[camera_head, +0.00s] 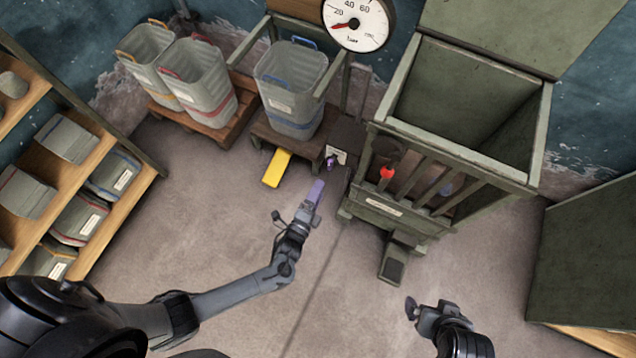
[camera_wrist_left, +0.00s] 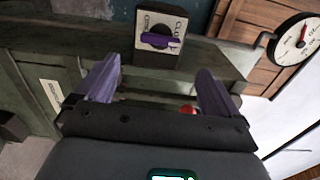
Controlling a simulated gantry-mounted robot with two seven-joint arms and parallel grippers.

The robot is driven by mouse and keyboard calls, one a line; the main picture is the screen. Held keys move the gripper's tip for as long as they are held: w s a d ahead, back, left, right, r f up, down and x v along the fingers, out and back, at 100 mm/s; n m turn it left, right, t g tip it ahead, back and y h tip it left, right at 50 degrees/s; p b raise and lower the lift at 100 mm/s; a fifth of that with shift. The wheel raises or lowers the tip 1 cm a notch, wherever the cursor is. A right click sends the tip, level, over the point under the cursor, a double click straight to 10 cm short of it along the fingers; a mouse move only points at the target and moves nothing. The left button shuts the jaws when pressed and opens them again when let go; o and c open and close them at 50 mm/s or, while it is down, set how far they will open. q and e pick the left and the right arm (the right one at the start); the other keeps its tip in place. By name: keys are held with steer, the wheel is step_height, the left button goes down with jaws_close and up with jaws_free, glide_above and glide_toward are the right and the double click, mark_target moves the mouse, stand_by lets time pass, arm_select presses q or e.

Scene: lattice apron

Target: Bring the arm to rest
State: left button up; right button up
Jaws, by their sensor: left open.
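My left gripper (camera_head: 316,191) is at the end of the left arm, which reaches up from the lower left over the bare floor. Its purple fingers are apart and empty in the left wrist view (camera_wrist_left: 158,85). A small switch box (camera_head: 338,155) with a purple knob (camera_head: 331,163) stands just beyond the fingertips. In the left wrist view the purple knob (camera_wrist_left: 156,41) lies ahead of the fingers, apart from them. My right gripper (camera_head: 428,314) is at the lower right over the floor. Its fingers are not clear to see.
A green slatted bin (camera_head: 460,165) with a red lamp (camera_head: 388,172) and a pedal (camera_head: 393,265) stands right of the left gripper. A yellow pedal (camera_head: 277,168) is left of it, below a grey tub (camera_head: 290,85). Shelves (camera_head: 135,180) line the left. The middle floor is clear.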

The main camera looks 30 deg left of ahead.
arm_select(q)
steer(key=s+a+f, duration=0.1)
steer(key=s+f, duration=0.2)
steer(key=s, duration=0.1)
steer(key=s+a+r+n+g+p, duration=0.1)
steer(key=s+a+r+n+g, duration=0.1)
steer(key=r+n+g, duration=0.4)
steer(key=s+a+r+n+g, duration=0.1)
steer(key=a+r+n, duration=0.25)
steer(key=r, duration=0.35)
steer(key=s+r+n+g, duration=0.6)
steer(key=s+r+g, duration=0.1)
steer(key=s, duration=0.4)
step_height(320, 180, up, 38)
steer(key=f+p, duration=0.1)
steer(key=p, duration=3.7)
step_height(320, 180, down, 74)
steer(key=b, duration=7.5)
steer(key=shift+d+f, duration=0.2)
steer(key=shift+f, duration=0.05)
